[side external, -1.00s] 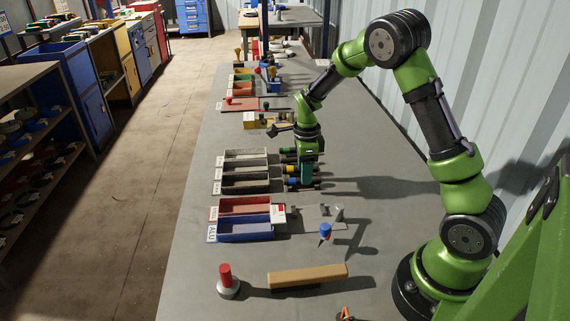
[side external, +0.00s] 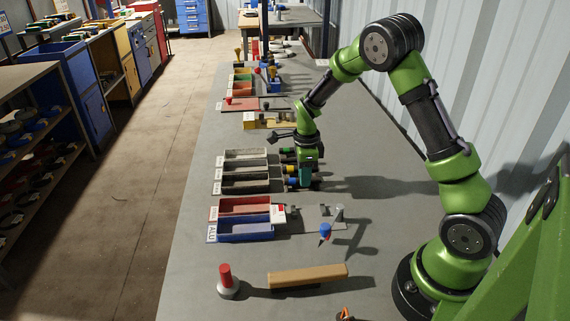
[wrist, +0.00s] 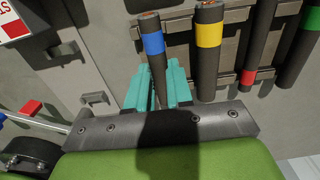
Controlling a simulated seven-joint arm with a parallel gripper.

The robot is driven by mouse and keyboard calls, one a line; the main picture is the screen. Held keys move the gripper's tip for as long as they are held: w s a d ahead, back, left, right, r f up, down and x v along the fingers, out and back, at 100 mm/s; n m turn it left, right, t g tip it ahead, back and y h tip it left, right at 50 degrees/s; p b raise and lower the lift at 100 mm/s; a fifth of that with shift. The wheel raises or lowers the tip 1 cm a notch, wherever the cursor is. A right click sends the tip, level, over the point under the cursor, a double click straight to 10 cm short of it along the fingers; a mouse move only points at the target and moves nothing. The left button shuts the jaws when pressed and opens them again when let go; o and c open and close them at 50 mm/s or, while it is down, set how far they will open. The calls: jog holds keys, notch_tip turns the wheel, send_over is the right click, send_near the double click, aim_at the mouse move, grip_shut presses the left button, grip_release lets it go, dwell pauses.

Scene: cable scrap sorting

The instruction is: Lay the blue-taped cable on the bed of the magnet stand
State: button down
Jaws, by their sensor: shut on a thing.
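The blue-taped cable (wrist: 153,45) is dark with a blue band and stands between the teal fingers of my gripper (wrist: 160,78) in the wrist view. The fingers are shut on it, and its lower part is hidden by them. In the side view my gripper (side external: 305,180) is low at the cable rack, and the blue band (side external: 291,182) shows just left of it. I cannot tell whether the cable is clear of the rack. A grey plate with an upright piece (side external: 338,213), perhaps the magnet stand, lies nearer the camera.
Yellow-taped (wrist: 209,35), red-taped (wrist: 249,76) and green-taped (wrist: 311,18) cables sit close beside the held one on the rack. Grey trays (side external: 245,188), a red tray (side external: 245,207) and a blue tray (side external: 243,236) stand left. A blue-topped tool (side external: 325,230) stands by the plate.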

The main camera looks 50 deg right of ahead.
notch_tip(320, 180, up, 8)
jog(key=shift+r, duration=0.15)
jog(key=s+a+f, duration=0.1)
jog(key=s+a, duration=0.1)
jog(key=s+a+f, duration=0.1)
jog(key=s+a, duration=0.2)
jog(key=s+a+f, duration=0.2)
jog(key=shift+s+a, duration=0.3)
jog(key=shift+a, duration=0.1)
jog(key=shift+s+d+f, duration=0.1)
jog(key=shift+f, duration=1.3)
jog(key=shift+f, duration=0.1)
jog(key=shift+f, duration=0.45)
